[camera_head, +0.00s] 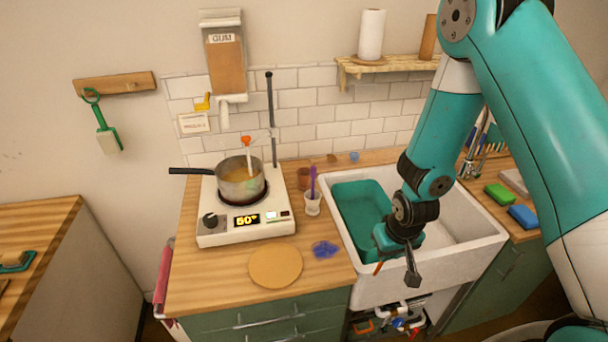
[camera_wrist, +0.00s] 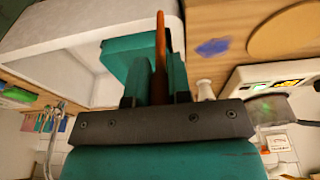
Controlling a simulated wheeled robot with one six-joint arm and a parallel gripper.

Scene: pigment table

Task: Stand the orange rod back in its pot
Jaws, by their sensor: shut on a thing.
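My gripper (camera_head: 385,242) is shut on an orange rod (camera_wrist: 160,45). It is over the front of the sink, right of the counter. The rod sticks out past the fingers in the wrist view, and its tip (camera_head: 378,268) shows below the gripper in the head view. A small white pot (camera_head: 312,206) stands on the counter left of the sink, with a purple rod (camera_head: 313,180) upright in it. The white pot also shows in the wrist view (camera_wrist: 205,90), partly hidden behind the gripper. My gripper is apart from it, to its right.
A saucepan (camera_head: 240,184) sits on a lit hotplate (camera_head: 215,228) left of the pot. A brown cup (camera_head: 304,178) stands behind the pot. A round board (camera_head: 275,266) and a blue pigment patch (camera_head: 325,249) lie in front. A teal basin (camera_head: 350,205) is in the sink.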

